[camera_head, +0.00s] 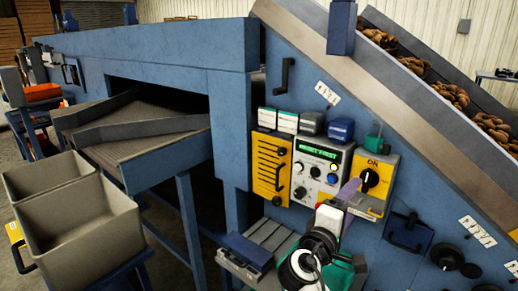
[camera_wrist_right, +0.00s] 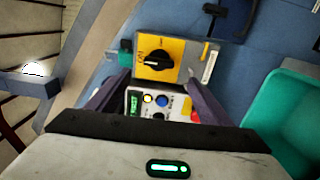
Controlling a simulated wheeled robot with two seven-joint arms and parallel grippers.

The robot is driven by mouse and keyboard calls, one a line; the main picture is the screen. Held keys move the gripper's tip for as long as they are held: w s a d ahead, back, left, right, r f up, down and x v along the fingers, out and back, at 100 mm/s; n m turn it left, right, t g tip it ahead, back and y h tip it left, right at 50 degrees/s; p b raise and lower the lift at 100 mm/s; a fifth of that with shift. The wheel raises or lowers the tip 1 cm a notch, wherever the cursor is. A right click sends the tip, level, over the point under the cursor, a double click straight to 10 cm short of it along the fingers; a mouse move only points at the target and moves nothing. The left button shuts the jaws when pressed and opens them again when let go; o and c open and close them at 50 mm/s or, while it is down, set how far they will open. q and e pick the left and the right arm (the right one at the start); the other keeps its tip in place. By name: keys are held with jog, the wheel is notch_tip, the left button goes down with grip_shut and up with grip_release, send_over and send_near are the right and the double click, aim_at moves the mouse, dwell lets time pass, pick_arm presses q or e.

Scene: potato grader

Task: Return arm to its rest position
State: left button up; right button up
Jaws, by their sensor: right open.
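My right gripper (camera_head: 352,192) is in front of the blue machine's control panels, just below and left of the yellow switch box (camera_head: 378,178) with its black rotary knob. In the right wrist view its two dark fingers (camera_wrist_right: 150,95) stand apart with nothing between them but the background panel. The yellow switch box (camera_wrist_right: 161,60) shows beyond the fingertips, its knob seen sideways. The grey control box (camera_head: 320,172) with a lit green display is left of the gripper. My right arm (camera_head: 315,258) rises from the bottom of the head view. My left gripper is not in view.
A yellow panel with black slots (camera_head: 270,167) is left of the control box. A sloping conveyor (camera_head: 400,95) carries potatoes at upper right. Grey bins (camera_head: 80,235) stand at left. A grey tray (camera_head: 272,232) sits close left of my right arm.

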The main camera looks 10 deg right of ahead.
jog(key=s+f+m+g+y, duration=0.45)
jog(key=s+f+y, duration=0.25)
jog(key=s+f, duration=0.95)
jog(key=s+a+f+m+g+y, duration=0.1)
jog(key=s+a+f+g+y, duration=0.25)
jog(key=s, duration=0.55)
jog(key=s+a+f+m+y, duration=0.15)
jog(key=s+a+y, duration=0.25)
jog(key=s+a, duration=0.4)
jog(key=w+a+f+t, duration=0.2)
jog(key=f, duration=0.4)
jog(key=w+a+f+t+y, duration=0.1)
jog(key=f+t, duration=0.1)
jog(key=f, duration=0.5)
jog(key=shift+w+a+n+t, duration=0.3)
jog(key=shift+w+a+n, duration=0.05)
jog(key=shift+w+n, duration=0.05)
jog(key=shift+y, duration=0.25)
